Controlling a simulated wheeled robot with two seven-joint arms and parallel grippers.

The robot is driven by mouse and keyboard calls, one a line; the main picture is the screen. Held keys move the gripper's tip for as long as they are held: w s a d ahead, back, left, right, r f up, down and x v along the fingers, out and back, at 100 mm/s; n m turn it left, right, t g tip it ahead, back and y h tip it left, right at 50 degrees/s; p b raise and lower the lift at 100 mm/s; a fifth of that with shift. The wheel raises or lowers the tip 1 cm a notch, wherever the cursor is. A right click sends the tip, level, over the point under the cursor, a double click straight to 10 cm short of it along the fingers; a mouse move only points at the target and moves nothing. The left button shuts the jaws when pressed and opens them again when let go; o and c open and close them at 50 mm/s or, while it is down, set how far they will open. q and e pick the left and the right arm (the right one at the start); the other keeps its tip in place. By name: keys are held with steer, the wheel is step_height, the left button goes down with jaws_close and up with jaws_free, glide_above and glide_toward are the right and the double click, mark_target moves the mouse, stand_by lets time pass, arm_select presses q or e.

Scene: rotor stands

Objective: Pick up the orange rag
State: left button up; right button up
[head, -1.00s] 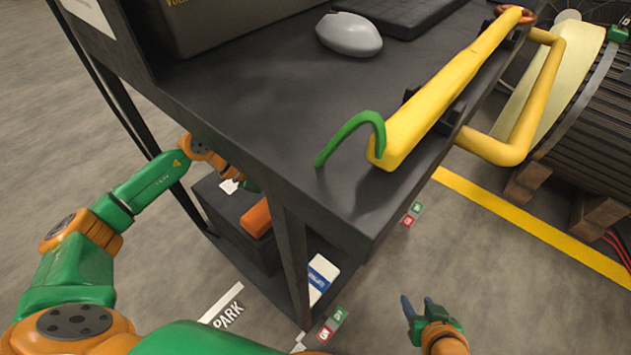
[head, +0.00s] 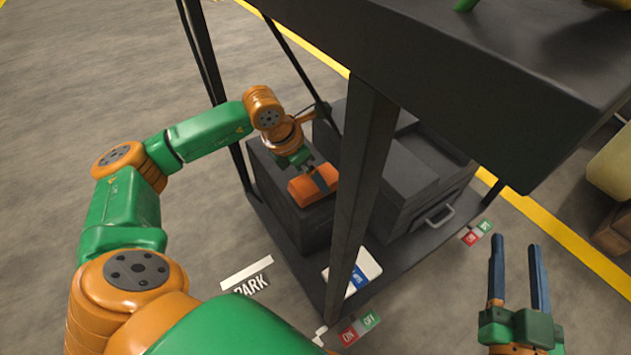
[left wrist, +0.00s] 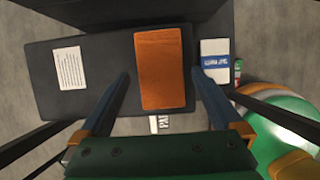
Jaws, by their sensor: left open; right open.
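In the left wrist view the left gripper (left wrist: 160,85) is open, one finger on each side of the rag, with nothing gripped. My right gripper (head: 516,245) is open and empty, out to the right over the floor.
The dark box (head: 305,222) stands next to a grey case with a handle (head: 438,214). A cart post (head: 362,170) stands in front, and the cart's top (head: 480,75) overhangs at the right. A white and blue packet (head: 366,268) lies near the post.

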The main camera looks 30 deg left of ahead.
arm_select(q)
steer(key=b+x, duration=0.1)
steer(key=x, duration=0.1)
steer(key=shift+f, duration=0.4)
arm_select(e)
step_height(320, 180, up, 8)
steer(key=s+t+y, duration=0.2)
steer(key=t, duration=0.2)
steer(key=shift+s+a+r+n+t, duration=0.2)
steer(key=shift+a+r+n+t, duration=0.05)
steer(key=shift+a+n+t, duration=0.15)
arm_select(q)
steer(key=shift+f, duration=0.25)
arm_select(e)
steer(key=shift+f, duration=0.25)
